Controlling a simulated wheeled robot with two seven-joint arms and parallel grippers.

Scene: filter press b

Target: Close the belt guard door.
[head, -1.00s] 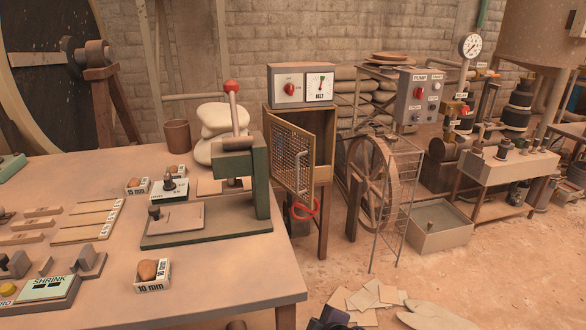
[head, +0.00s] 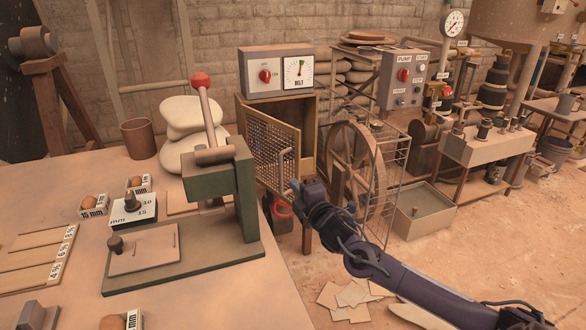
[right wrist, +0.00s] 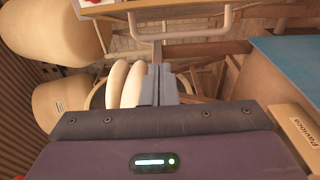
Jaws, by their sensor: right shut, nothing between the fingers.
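The belt guard door (head: 264,150) is a wire-mesh panel in a wooden frame. It stands ajar on the guard box (head: 309,128), its free right edge swung out towards me, with a dark gap behind it. Its bar handle (head: 284,168) is near the free edge. My right gripper (head: 294,186) is shut and empty, close to the handle's lower end. In the right wrist view the closed fingers (right wrist: 157,84) point at the pale handle (right wrist: 185,37); I cannot tell whether they touch it. My left gripper is out of view.
A BELT control box (head: 277,73) sits above the guard. The table with a green press (head: 221,185) is close on the left. A large wheel (head: 357,165) behind a wire cage (head: 395,165) stands right of the guard. Loose tiles (head: 345,297) lie on the floor; floor at right is open.

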